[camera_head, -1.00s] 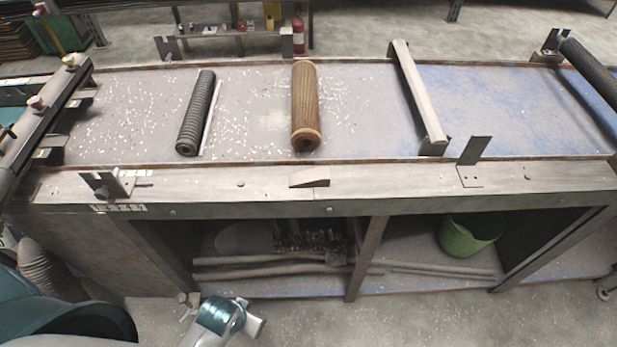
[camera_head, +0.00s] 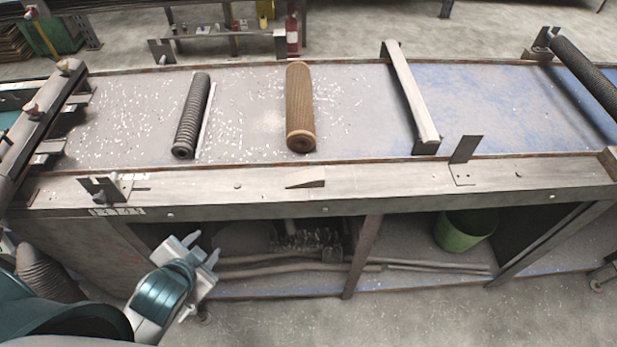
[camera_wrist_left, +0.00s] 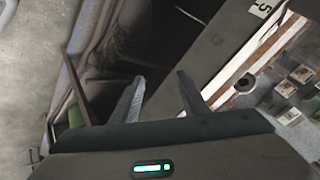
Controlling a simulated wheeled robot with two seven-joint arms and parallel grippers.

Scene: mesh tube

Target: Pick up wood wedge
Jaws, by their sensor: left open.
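The wood wedge (camera_head: 306,178) is small and pale. It lies on the front ledge of the long bench, near the middle in the head view. My left gripper (camera_head: 201,247) is in front of the bench, below the ledge and to the left of the wedge. Its two fingers are apart and nothing is between them. The fingers (camera_wrist_left: 160,84) also show apart in the left wrist view. I cannot make out the wedge in that view. My right gripper is not in view.
The bench ledge (camera_head: 240,187) runs across the view, with upright metal brackets (camera_head: 106,187) and (camera_head: 465,150) on either side of the wedge. A black roller (camera_head: 191,115) and a brown roller (camera_head: 300,107) lie behind. A green bucket (camera_head: 463,230) stands on the lower shelf.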

